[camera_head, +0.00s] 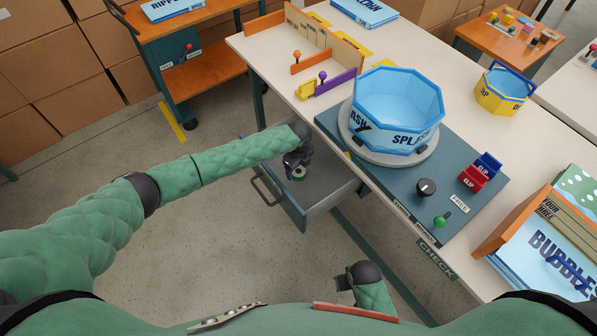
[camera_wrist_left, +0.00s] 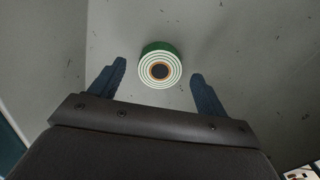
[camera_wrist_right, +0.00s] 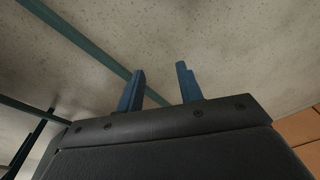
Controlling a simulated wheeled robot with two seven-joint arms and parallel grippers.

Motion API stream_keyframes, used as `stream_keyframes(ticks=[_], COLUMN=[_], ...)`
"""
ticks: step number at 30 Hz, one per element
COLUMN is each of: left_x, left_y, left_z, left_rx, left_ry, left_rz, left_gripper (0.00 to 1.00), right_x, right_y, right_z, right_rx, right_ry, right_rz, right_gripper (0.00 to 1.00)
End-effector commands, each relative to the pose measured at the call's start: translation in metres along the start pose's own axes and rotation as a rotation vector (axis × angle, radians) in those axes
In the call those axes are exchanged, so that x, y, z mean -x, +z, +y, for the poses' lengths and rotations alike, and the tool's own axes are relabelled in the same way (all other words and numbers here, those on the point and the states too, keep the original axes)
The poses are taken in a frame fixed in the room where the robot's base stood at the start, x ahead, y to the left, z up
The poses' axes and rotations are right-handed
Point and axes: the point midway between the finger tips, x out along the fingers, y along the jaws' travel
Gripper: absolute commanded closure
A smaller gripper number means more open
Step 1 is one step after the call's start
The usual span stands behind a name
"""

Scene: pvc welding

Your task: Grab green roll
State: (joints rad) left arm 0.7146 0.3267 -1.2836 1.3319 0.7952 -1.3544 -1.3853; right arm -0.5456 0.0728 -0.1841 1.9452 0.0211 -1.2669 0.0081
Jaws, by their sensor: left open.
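The green roll (camera_wrist_left: 160,66) lies inside the open grey drawer, its ringed white-and-green end with a dark core facing the left wrist camera. In the left wrist view my left gripper (camera_wrist_left: 160,80) is open, with one blue finger on each side of the roll and a gap to both. My right gripper (camera_wrist_right: 158,88) is open and empty in the right wrist view, with floor behind its fingers.
The pulled-out drawer (camera_head: 331,196) has walls around my left gripper. Above it, the white table (camera_head: 277,56) bears a teal panel (camera_head: 391,178) with a blue octagonal tub (camera_head: 398,100), a dark knob and a green-topped lever. A trolley (camera_head: 187,58) stands at the back left.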

Motion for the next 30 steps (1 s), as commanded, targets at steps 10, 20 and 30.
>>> stream_keyframes(ticks=[10,20,30], left_x=[-0.024,-0.024,-0.024], left_y=[0.000,0.000,0.001], left_z=[0.000,0.000,0.000], left_rx=[0.001,0.001,0.001], left_ry=[0.000,0.000,0.000], left_rz=[-0.001,0.000,0.000], left_gripper=[0.24,0.52,0.72], right_x=[-0.028,-0.028,-0.028], right_y=[0.010,0.010,0.009], right_z=[0.004,0.004,0.003], right_rx=[0.000,0.000,-0.001], right_ry=[0.005,0.004,0.003], right_rz=[-0.003,-0.003,-0.003], right_gripper=[0.64,0.64,0.64])
